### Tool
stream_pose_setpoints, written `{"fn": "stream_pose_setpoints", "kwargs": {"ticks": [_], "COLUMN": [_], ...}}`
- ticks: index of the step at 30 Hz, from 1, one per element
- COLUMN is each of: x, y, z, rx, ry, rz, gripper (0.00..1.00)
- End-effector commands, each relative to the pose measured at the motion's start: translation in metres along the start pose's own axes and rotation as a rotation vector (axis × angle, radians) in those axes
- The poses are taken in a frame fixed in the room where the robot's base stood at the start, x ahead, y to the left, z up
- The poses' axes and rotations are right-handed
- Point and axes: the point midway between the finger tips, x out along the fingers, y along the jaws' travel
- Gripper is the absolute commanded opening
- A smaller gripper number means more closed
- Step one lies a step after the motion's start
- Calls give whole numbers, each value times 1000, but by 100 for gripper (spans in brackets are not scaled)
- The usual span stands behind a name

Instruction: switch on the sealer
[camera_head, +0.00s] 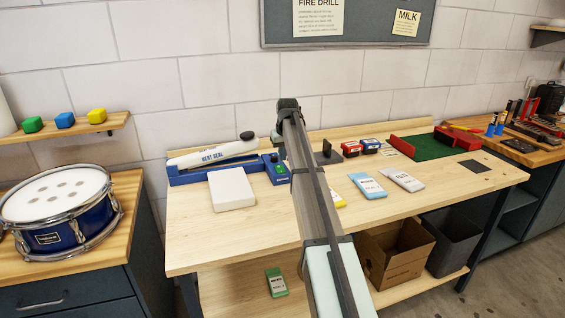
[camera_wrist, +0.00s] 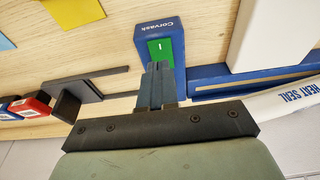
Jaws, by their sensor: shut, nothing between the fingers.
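The heat sealer has a blue base and a white arm (camera_head: 212,154) marked HEAT SEAL, on the left of the bench. Its arm also shows at the right of the wrist view (camera_wrist: 280,108). A blue switch box (camera_head: 281,176) stands at its right end; in the wrist view the box (camera_wrist: 157,30) carries a green rocker (camera_wrist: 165,49) with a white line mark. My gripper (camera_wrist: 157,66) is shut and empty, its tips at the rocker's near edge. I cannot tell whether they touch it. In the head view my arm hides most of the gripper.
A white block (camera_head: 231,189) lies in front of the sealer. Blue (camera_head: 373,186) and white packets (camera_head: 403,179) lie to the right. The front left of the bench is clear.

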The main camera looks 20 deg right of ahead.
Motion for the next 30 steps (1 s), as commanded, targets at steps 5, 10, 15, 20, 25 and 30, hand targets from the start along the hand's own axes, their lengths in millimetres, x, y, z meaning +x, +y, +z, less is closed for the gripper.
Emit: {"fn": "stream_pose_setpoints", "kwargs": {"ticks": [5, 10, 15, 20, 25, 30], "x": [-37, -66, -85, -94, -96, -96], "y": [0, 0, 0, 0, 0, 0], "z": [10, 17, 21, 24, 24, 24], "rx": [0, 0, 0, 0, 0, 0], "ry": [3, 3, 2, 1, 0, 0], "rz": [1, 0, 0, 0, 0, 0], "gripper": [0, 0, 0, 0, 0, 0]}}
